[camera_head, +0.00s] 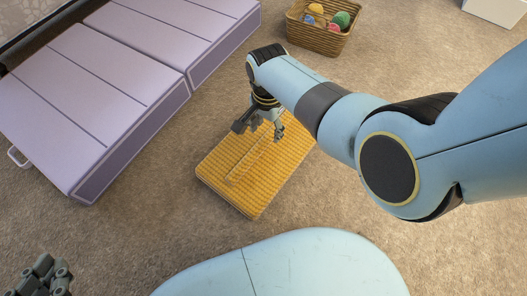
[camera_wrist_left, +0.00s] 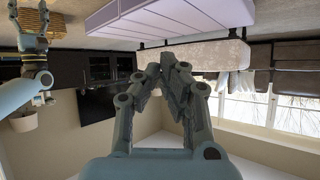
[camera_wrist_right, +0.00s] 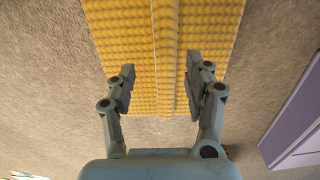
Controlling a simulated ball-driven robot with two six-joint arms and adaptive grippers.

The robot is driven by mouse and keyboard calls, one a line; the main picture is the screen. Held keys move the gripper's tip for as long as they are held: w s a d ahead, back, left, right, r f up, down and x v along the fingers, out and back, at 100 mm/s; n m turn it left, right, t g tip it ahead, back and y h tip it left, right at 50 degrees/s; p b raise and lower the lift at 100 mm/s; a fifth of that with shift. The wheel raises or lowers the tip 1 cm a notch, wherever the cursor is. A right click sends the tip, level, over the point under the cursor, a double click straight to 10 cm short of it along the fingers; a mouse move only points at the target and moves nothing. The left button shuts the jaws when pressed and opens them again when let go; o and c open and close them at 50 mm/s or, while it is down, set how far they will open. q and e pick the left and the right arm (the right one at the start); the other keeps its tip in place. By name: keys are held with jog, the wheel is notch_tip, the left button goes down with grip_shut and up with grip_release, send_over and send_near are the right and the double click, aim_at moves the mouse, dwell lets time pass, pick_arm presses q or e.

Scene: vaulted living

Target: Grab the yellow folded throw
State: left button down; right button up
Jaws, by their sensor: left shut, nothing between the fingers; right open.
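The yellow folded throw (camera_head: 255,165) lies flat on the carpet in the middle of the head view, with a waffle texture and a raised fold line. It fills the upper middle of the right wrist view (camera_wrist_right: 138,45).
A lilac folding mattress or bench (camera_head: 85,100) stands left of the throw. A wicker basket (camera_head: 318,38) with colourful balls is at the back. A white box (camera_head: 495,10) is at the far right corner. Carpet (camera_head: 150,235) around the throw is clear.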

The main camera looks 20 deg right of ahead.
aim_at(264, 140)
jog(key=shift+a+f+b, duration=0.15)
jog(key=shift+f+b, duration=0.55)
jog(key=shift+f, duration=0.15)
pick_arm(q)
jog(key=w+d+r+m+t+h+b, duration=0.1)
jog(key=w+d+r+t, duration=0.1)
jog(key=w+r+t, duration=0.75)
pick_arm(e)
jog(key=shift+w+a+f, duration=0.15)
jog(key=shift+f, duration=0.4)
jog(key=shift+f+b, duration=0.7)
jog(key=shift+f, duration=0.05)
jog(key=shift+w+f+b, duration=0.1)
jog(key=shift+f+b, duration=0.35)
jog(key=shift+f, duration=0.05)
pick_arm(q)
notch_tip(264, 140, up, 19)
jog(key=d+m+t+h, duration=0.1)
jog(key=m+t+h, duration=0.2)
jog(key=t+h, duration=0.1)
jog(key=shift+w+d+f+h, duration=0.15)
jog(key=shift+w+h, duration=0.25)
pick_arm(e)
grip_shut()
